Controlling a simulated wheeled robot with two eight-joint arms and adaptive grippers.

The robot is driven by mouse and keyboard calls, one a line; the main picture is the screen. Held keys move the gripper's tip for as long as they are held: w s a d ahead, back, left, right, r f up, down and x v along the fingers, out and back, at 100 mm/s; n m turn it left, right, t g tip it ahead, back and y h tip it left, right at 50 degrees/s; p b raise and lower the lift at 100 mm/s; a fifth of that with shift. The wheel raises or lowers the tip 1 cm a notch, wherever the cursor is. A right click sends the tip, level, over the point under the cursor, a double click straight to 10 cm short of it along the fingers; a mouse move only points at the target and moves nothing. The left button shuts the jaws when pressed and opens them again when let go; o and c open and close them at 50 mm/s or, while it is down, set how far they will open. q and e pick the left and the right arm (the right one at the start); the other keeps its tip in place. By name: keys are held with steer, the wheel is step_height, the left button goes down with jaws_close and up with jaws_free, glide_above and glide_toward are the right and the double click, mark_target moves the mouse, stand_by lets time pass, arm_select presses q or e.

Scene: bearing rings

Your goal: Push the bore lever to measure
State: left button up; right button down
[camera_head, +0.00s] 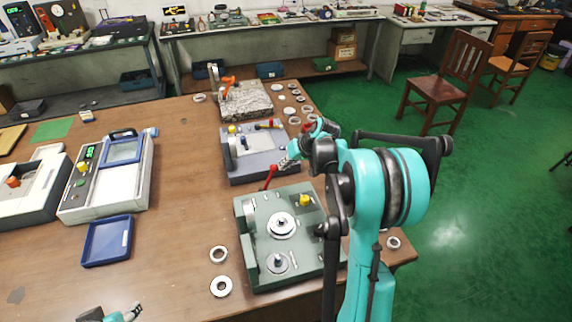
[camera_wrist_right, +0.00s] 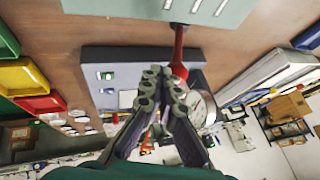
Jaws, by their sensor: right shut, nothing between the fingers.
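The bore lever with a red handle (camera_head: 270,177) sticks out from the far edge of the green gauge fixture (camera_head: 257,268). It also shows in the wrist view (camera_wrist_right: 178,52), just beside the fingertips. My right gripper (camera_head: 285,162) is shut and empty, close to the red handle on its far side. In the wrist view the fingers (camera_wrist_right: 162,84) lie together near the handle's end; I cannot tell whether they touch it. A bearing ring (camera_head: 281,225) sits on the green fixture.
A blue-grey fixture (camera_head: 240,168) stands just behind the green one. Two loose rings (camera_head: 221,287) lie left of the green fixture. A blue tray (camera_head: 107,241) and a readout box (camera_head: 105,185) stand further left. The table between is clear.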

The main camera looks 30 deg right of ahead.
steer(key=w+a+r+n+g+h+p, duration=0.1)
steer(key=w+a+n+h+p, duration=0.1)
steer(key=a+h, duration=0.5)
steer(key=shift+w+a+r+g, duration=0.25)
steer(key=shift+w+a, duration=0.2)
steer(key=shift+a, duration=2.1)
steer(key=d+p+v, duration=0.1)
steer(key=p+v, duration=0.1)
steer(key=v, duration=0.4)
steer(key=d+r+p+v, duration=0.1)
steer(key=p+v, duration=0.2)
steer(key=v, duration=0.2)
steer(key=shift+s+d+r, duration=0.15)
steer(key=shift+s+r, duration=0.15)
steer(key=shift+r, duration=0.05)
